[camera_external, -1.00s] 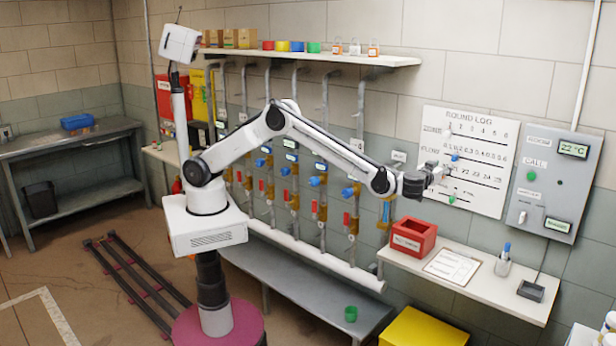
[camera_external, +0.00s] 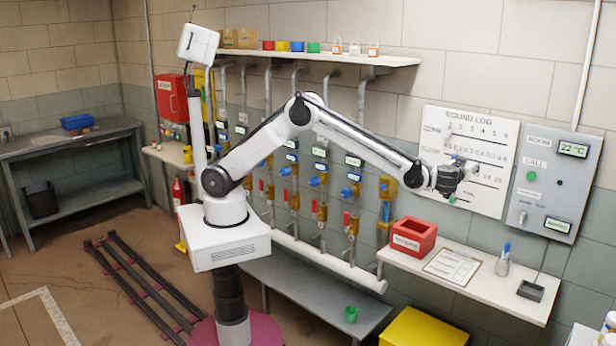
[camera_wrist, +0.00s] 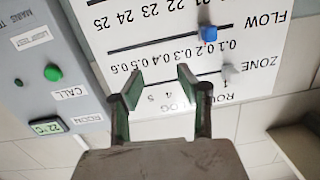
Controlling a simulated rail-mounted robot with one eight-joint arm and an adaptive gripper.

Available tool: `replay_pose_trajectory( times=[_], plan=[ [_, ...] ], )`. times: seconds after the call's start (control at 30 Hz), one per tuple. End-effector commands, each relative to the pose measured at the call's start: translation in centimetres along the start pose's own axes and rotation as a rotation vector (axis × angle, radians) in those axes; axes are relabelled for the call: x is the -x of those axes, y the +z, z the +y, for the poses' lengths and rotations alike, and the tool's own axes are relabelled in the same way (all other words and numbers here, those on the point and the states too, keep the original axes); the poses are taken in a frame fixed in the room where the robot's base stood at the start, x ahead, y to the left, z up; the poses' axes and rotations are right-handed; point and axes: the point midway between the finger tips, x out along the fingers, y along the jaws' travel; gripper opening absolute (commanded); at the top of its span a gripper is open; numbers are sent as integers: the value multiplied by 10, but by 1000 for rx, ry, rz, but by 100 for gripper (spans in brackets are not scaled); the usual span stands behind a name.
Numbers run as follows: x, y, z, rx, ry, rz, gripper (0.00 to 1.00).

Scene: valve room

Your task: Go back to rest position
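My gripper (camera_external: 470,180) is at the end of my outstretched arm, in front of the white round log board (camera_external: 480,135) on the wall. In the wrist view my gripper (camera_wrist: 158,88) has its two fingers spread apart, with nothing between them. The board (camera_wrist: 185,45) appears upside down there, with a blue marker (camera_wrist: 209,34) on the flow row and a pale marker (camera_wrist: 230,72) on the zone row. I cannot tell whether the fingers touch the board; they appear apart from it.
The grey control panel (camera_external: 546,185) is right of the board. Below, a shelf (camera_external: 500,290) carries a red box (camera_external: 413,236), a clipboard (camera_external: 452,266) and a pen cup (camera_external: 503,264). Pipes with valves line the wall behind my arm. An upper shelf (camera_external: 350,57) holds small containers.

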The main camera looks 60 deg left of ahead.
Motion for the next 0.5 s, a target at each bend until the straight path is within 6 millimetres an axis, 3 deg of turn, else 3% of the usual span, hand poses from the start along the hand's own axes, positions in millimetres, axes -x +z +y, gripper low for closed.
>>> replay_pose_trajectory(
  times=[0.27,0.5],
  plan=[
    [-35,-20,-75,-77,-29,-131,35],
    [-56,-33,-172,-157,-39,-290,35]
  ],
)
